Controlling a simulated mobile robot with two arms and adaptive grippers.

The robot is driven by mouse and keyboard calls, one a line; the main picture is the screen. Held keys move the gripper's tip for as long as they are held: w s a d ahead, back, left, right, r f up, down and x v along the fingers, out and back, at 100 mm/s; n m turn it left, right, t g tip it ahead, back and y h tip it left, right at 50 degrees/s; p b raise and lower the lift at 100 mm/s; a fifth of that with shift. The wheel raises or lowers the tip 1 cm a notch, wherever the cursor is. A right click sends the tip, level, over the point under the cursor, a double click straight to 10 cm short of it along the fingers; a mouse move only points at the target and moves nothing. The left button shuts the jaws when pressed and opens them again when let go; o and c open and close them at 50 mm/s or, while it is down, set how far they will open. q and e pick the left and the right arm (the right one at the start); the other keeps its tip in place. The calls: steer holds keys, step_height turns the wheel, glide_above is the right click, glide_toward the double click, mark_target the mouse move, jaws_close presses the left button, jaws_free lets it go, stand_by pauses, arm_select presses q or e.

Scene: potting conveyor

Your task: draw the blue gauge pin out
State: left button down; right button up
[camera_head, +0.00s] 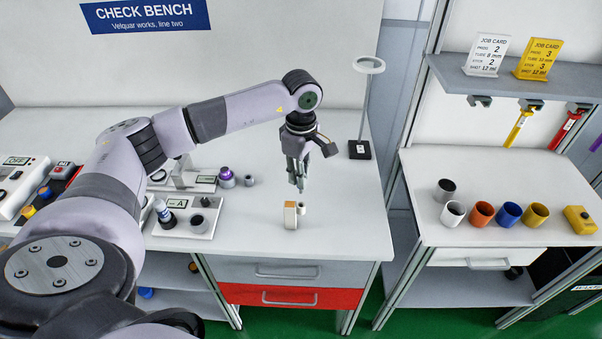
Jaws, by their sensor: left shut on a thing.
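My left gripper (300,187) points down over the front part of the check bench and is shut. The thing between its fingers is too small and hidden to make out. Just below the fingertips stand a small orange and white block (290,215) and, touching or close beside it, a small pale cylinder (301,208). I cannot make out a blue pin in this view. My right gripper does not show.
A ring lamp on a black foot (360,150) stands right of the gripper. Left are a white plate marked A (203,230), purple and grey small parts, and switch boxes. The right bench holds several coloured cups (508,214) and a yellow device (579,219). The bench's front right is clear.

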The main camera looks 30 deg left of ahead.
arm_select(q)
steer(key=shift+r+p, duration=1.6)
steer(key=shift+r, duration=1.7)
